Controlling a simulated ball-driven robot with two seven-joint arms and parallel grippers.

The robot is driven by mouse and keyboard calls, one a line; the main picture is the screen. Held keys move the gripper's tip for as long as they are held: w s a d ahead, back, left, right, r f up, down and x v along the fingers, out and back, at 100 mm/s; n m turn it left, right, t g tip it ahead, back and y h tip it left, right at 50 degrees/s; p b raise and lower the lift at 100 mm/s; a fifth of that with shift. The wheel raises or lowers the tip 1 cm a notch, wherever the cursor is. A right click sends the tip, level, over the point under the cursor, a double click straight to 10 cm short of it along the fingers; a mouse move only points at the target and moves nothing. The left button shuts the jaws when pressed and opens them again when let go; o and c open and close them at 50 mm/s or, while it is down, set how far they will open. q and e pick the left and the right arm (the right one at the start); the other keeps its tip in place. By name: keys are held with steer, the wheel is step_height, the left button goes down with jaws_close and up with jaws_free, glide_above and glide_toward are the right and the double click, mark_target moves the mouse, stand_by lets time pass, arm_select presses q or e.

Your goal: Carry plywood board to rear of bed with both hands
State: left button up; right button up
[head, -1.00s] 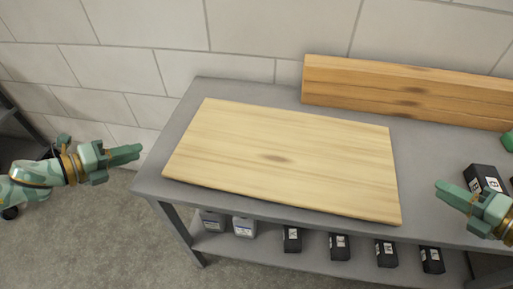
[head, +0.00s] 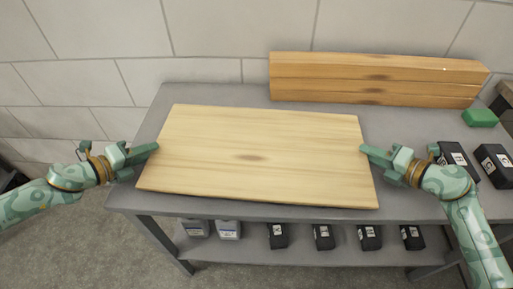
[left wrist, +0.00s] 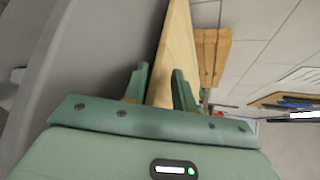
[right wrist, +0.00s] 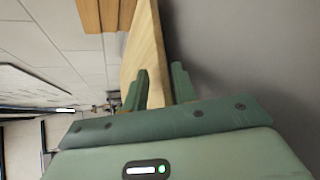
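The plywood board (head: 255,155) is a pale rectangular sheet lying on the grey workbench (head: 420,200). My left gripper (head: 150,150) is at the board's left edge. In the left wrist view its two fingers (left wrist: 160,88) are apart, with the board's edge (left wrist: 172,55) between them. My right gripper (head: 368,152) is at the board's right edge. In the right wrist view its fingers (right wrist: 160,85) are apart, with the board (right wrist: 146,50) between them. I cannot tell whether any finger touches the board. No trailer bed is in view.
Stacked timber beams (head: 375,80) lie at the back of the bench against the block wall. Black boxes (head: 455,160) and a green item (head: 480,117) are on the right. Several small containers (head: 278,236) stand on the lower shelf. Open floor (head: 90,245) shows at the left.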

arm_select(q)
steer(key=shift+w+d+f, duration=0.15)
steer(key=shift+w+d, duration=0.2)
steer(key=shift+w, duration=0.1)
arm_select(e)
steer(key=shift+w+a+f, duration=0.15)
steer(key=shift+w+a, duration=0.2)
steer(key=shift+w, duration=0.05)
arm_select(q)
jaws_close()
arm_select(e)
jaws_close()
arm_select(q)
steer(key=shift+a+f, duration=0.15)
arm_select(e)
steer(key=shift+d+f, duration=0.1)
steer(key=shift+f, duration=0.05)
stand_by(0.3)
